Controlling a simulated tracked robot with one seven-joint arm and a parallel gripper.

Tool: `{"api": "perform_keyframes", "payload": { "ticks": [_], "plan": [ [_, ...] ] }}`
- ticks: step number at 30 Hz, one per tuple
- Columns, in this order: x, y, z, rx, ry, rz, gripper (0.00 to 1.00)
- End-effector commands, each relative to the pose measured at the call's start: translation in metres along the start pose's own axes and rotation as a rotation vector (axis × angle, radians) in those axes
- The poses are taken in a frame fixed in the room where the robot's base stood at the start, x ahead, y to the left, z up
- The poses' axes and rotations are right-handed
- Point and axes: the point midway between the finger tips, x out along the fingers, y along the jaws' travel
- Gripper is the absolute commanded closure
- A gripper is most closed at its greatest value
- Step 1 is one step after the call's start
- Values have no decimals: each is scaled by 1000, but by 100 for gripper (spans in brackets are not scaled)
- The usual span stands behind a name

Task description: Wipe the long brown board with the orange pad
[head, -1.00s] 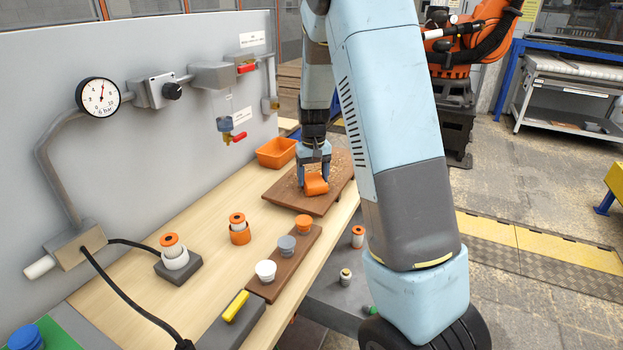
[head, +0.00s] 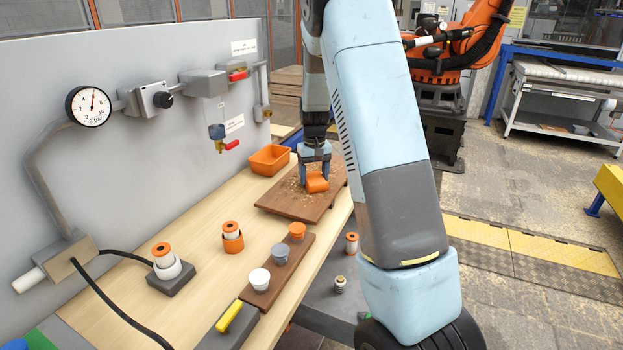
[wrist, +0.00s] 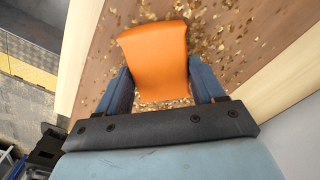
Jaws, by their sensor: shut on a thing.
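The long brown board (head: 290,204) lies flat on the light wooden bench, toward its far end. Light shavings are scattered over it, mostly on its far part; they also show around the pad on the board in the wrist view (wrist: 240,40). My gripper (head: 314,172) is over the board, pointing down, shut on the orange pad (head: 317,183). In the wrist view the pad (wrist: 158,62) sits between the two blue fingers. The pad is at or just above the board's surface; I cannot tell if it touches.
An orange bin (head: 270,160) stands just left of the board. A narrow brown rack (head: 268,291) with white, grey and orange cups is nearer me. The grey panel (head: 150,170) borders the bench.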

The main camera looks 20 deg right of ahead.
Motion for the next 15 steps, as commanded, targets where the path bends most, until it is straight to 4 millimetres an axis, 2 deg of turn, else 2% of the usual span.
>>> {"api": "perform_keyframes", "payload": {
  "ticks": [15],
  "plan": [
    [1, 18, -18, 0, 1, 0, 70]
  ]
}}
